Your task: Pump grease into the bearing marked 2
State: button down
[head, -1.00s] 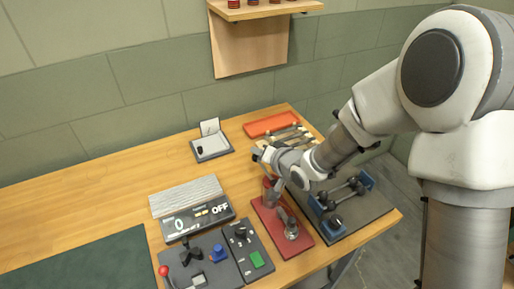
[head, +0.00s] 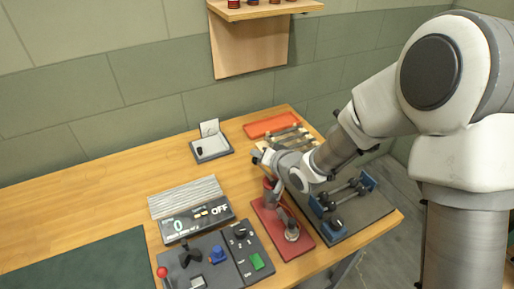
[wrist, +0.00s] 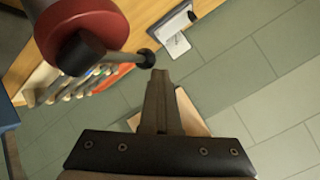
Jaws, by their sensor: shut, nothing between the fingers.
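The grease pump, a red cylinder (wrist: 85,30) with a black cap, is large at the upper left of the wrist view. A thin lever runs from it to a black ball knob (wrist: 146,57). My gripper (wrist: 160,78) is shut and empty, its fingertips close by the knob; whether they touch it I cannot tell. In the head view the pump (head: 268,188) stands on a red base plate (head: 264,221), partly behind my wrist. Blue bearing stands (head: 368,181) with dark shafts sit to the right on a grey mat. No bearing number is readable.
A display (head: 197,219) reading 0 and OFF and a control box (head: 205,255) stand to the left. An orange tray (head: 270,124) and a notepad stand (head: 211,146) are at the back. The left of the table is mostly clear.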

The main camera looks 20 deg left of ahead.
aim_at(260, 165)
jog(key=shift+r, duration=0.1)
dwell(0.3)
jog(key=shift+s+d+r+p, duration=0.15)
jog(key=shift+d+r+p, duration=0.05)
jog(key=shift+r+p, duration=0.55)
jog(key=shift+s+d+r+p, duration=0.15)
jog(key=shift+r+p, duration=0.45)
jog(key=shift+r, duration=0.35)
jog(key=shift+s+d+r+p, duration=0.15)
jog(key=shift+d+r+p, duration=0.05)
jog(key=shift+r+p, duration=0.55)
jog(key=shift+r, duration=0.1)
jog(key=r+p, duration=0.2)
jog(key=r, duration=0.1)
jog(key=d+r+p, duration=0.1)
jog(key=r, duration=0.1)
jog(key=shift+s+p, duration=0.3)
jog(key=shift+s, duration=0.1)
